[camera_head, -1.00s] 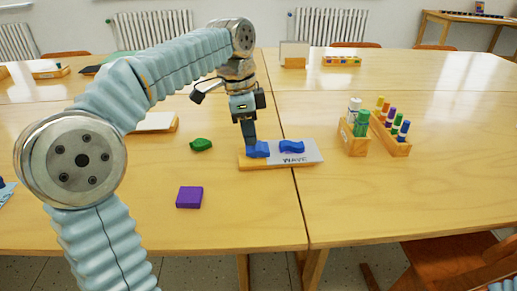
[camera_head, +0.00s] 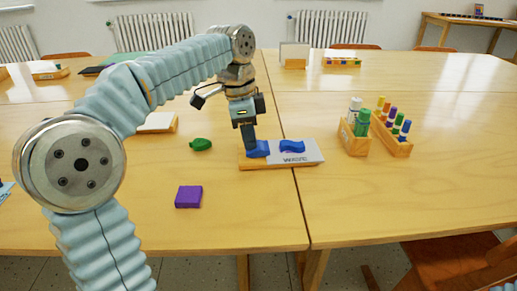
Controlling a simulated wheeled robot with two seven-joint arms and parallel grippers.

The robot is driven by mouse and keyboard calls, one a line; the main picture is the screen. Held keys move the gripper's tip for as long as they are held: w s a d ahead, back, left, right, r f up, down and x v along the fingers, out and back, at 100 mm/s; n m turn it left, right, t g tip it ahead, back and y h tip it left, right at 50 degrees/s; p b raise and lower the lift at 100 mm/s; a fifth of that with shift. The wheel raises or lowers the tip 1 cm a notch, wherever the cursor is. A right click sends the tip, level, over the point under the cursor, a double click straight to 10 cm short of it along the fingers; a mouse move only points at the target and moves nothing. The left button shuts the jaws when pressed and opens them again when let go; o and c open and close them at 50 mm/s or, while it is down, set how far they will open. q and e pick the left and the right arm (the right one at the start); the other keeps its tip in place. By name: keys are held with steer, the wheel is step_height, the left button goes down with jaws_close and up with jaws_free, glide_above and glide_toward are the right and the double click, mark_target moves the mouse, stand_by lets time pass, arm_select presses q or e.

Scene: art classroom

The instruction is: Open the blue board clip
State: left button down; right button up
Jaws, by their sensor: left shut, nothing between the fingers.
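The blue board clip (camera_head: 263,149) sits on the left part of a wooden board (camera_head: 277,164) near the seam of the tables. A white card (camera_head: 309,152) with dark lettering and a blue wave shape (camera_head: 292,146) lies on the same board, right of the clip. My left gripper (camera_head: 250,146) points down at the clip's left side, its fingers together and empty. The fingertips appear to touch or nearly touch the clip and hide part of it. My right gripper is not in view.
A purple block (camera_head: 188,197) and a green piece (camera_head: 201,144) lie left of the board. Wooden holders with bottles (camera_head: 354,143) and coloured markers (camera_head: 392,139) stand to the right. The table in front of the board is clear.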

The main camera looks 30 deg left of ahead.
arm_select(q)
steer(key=shift+f, duration=0.15)
steer(key=shift+r+p, duration=0.35)
steer(key=shift+r, duration=0.05)
step_height(320, 180, up, 2)
steer(key=shift+r+p, duration=0.15)
steer(key=shift+p, duration=1.1)
step_height(320, 180, up, 2)
steer(key=shift+r+p, duration=0.15)
steer(key=shift+p, duration=0.95)
steer(key=shift+r+p, duration=0.45)
steer(key=shift+r, duration=0.4)
